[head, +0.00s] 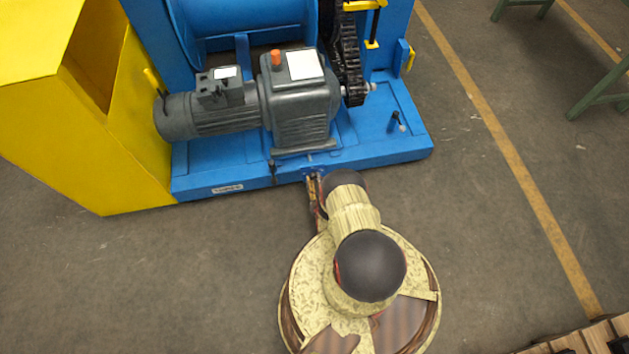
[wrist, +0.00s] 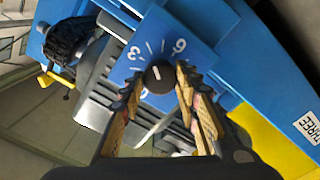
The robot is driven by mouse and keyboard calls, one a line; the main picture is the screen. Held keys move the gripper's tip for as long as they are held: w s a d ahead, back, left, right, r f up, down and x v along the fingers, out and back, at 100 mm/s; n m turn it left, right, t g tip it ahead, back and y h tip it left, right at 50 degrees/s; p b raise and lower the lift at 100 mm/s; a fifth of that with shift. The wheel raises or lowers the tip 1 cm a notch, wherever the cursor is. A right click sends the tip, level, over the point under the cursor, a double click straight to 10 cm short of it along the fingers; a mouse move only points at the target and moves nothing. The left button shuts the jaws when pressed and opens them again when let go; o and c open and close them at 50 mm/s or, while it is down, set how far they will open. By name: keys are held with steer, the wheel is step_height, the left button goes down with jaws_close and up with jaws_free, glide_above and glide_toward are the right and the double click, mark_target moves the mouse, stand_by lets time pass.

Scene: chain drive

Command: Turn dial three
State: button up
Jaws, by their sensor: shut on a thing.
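Dial three is a small black knob (wrist: 158,77) with a short white pointer mark, in the upper middle of the wrist view. It sits on a blue face (wrist: 160,30) with white ticks and numerals, one like a 3 and one like a 6. A white label (wrist: 308,126) reading THREE is on the blue base at the right. My gripper (wrist: 159,81) has its two ridged fingers shut on the knob's sides. In the head view my gripper (head: 313,186) is at the front edge of the blue base, partly covered by my arm; the knob cannot be made out there.
A grey motor and gearbox (head: 300,100) stand on the blue base (head: 390,150), close behind my gripper. A black chain (head: 350,60) runs at their right. A yellow housing (head: 85,120) stands at the left.

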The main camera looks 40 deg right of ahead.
steer(key=m, duration=0.5)
steer(key=shift+s+f+m, duration=0.1)
steer(key=shift+s+m, duration=0.05)
steer(key=shift+m, duration=0.15)
steer(key=m, duration=0.4)
steer(key=shift+m, duration=0.4)
steer(key=o, duration=1.1)
steer(key=shift+o, duration=0.2)
steer(key=shift+r, duration=0.2)
steer(key=shift+r, duration=0.6)
step_height(320, 180, up, 8)
steer(key=shift+r, duration=0.2)
